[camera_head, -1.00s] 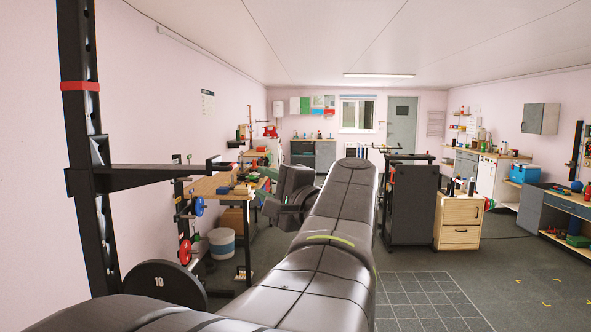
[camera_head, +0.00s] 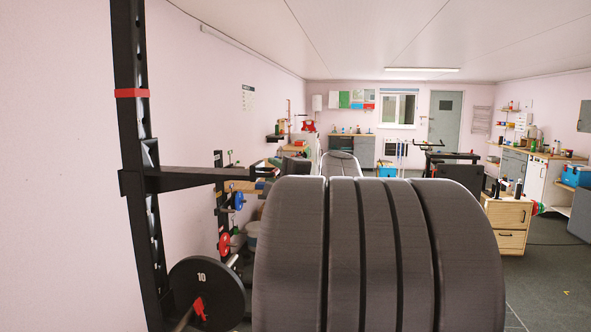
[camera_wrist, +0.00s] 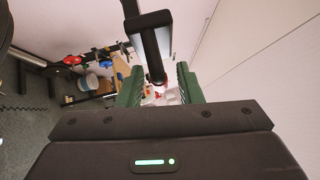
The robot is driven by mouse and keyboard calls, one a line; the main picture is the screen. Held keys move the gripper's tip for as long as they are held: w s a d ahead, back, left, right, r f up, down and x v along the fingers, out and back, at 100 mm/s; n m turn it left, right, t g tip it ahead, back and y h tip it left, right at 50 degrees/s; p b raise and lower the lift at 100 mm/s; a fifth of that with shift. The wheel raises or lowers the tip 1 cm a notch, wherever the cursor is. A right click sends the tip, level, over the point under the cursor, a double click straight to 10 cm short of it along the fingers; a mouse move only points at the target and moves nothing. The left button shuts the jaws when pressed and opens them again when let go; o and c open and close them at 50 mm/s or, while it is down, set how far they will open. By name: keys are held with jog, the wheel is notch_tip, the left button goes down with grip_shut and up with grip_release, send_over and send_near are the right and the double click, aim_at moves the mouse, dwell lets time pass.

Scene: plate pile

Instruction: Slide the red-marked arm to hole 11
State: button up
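A black horizontal arm (camera_head: 200,173) sticks out to the right from a black upright with a column of holes (camera_head: 152,215). A red band (camera_head: 131,92) circles the upright well above the arm. I cannot read hole numbers. In the wrist view a dark bar with a pale side face (camera_wrist: 150,45) reaches down from the top, and its end lies between the two green fingers of my gripper (camera_wrist: 158,85). The fingers stand apart, and I cannot make out contact. In the head view my own grey arm link hides the gripper.
A black plate marked 10 (camera_head: 207,292) with a red clip sits on a bar low beside the upright. A rack with coloured weights (camera_head: 221,215) stands behind. A wooden drawer cabinet (camera_head: 508,225) is at the right. The pink wall is close on the left.

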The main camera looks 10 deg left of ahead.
jog(key=shift+a, duration=0.1)
grip_shut()
notch_tip(320, 180, down, 8)
jog(key=b, duration=0.9)
jog(key=shift+r, duration=0.1)
grip_release()
